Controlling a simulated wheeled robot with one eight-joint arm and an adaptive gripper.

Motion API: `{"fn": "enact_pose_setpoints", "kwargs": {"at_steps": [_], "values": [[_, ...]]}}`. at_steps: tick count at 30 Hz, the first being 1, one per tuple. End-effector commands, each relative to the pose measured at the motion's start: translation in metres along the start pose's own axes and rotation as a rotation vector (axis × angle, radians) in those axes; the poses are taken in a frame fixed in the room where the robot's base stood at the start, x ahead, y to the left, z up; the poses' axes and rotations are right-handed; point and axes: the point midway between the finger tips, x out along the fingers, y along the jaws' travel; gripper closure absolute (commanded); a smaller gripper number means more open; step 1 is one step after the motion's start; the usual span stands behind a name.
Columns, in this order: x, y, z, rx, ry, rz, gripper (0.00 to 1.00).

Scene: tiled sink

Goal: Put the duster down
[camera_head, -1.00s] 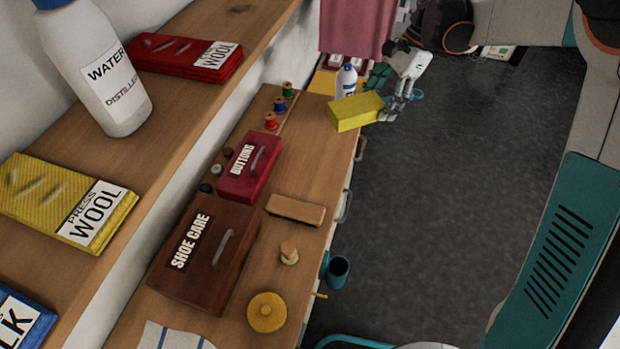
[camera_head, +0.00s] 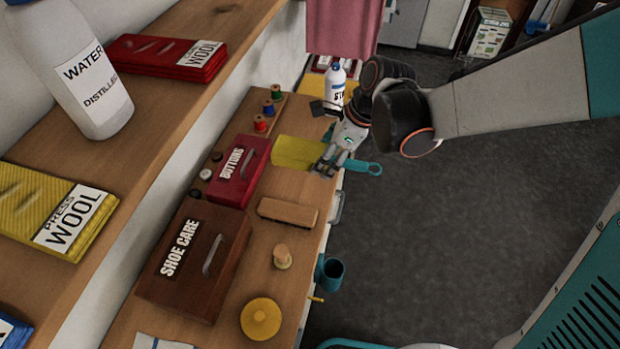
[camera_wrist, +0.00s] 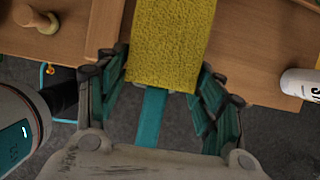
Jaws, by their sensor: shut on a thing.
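The duster has a yellow fuzzy head (camera_head: 298,152) and a teal handle (camera_head: 362,167). My gripper (camera_head: 330,165) is shut on the duster at the right edge of the wooden counter (camera_head: 292,190). In the wrist view the yellow head (camera_wrist: 170,45) stretches away from me over the wood, and the teal handle (camera_wrist: 152,115) runs back between my fingers (camera_wrist: 160,100). The head is over the counter beside the red buttons box (camera_head: 238,170). I cannot tell whether it touches the wood.
A wooden brush (camera_head: 288,212) and a brown shoe care box (camera_head: 195,262) are on the nearer counter. Thread spools (camera_head: 268,108) stand behind the duster. Open floor lies to the right.

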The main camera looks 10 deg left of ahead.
Motion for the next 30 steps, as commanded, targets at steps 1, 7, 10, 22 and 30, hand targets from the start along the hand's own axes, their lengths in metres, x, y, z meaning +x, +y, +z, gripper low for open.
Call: {"fn": "enact_pose_setpoints", "kwargs": {"at_steps": [1, 7, 10, 22, 30], "values": [[0.016, -0.001, -0.006, -0.001, 0.0, 0.0, 0.64], [0.053, -0.001, -0.021, -0.001, 0.0, 0.001, 0.64], [0.065, 0.0, -0.027, -0.001, 0.0, 0.001, 0.64], [0.092, -0.001, -0.038, -0.001, 0.0, 0.001, 0.64], [0.114, -0.001, -0.047, -0.001, 0.0, 0.001, 0.64]]}}
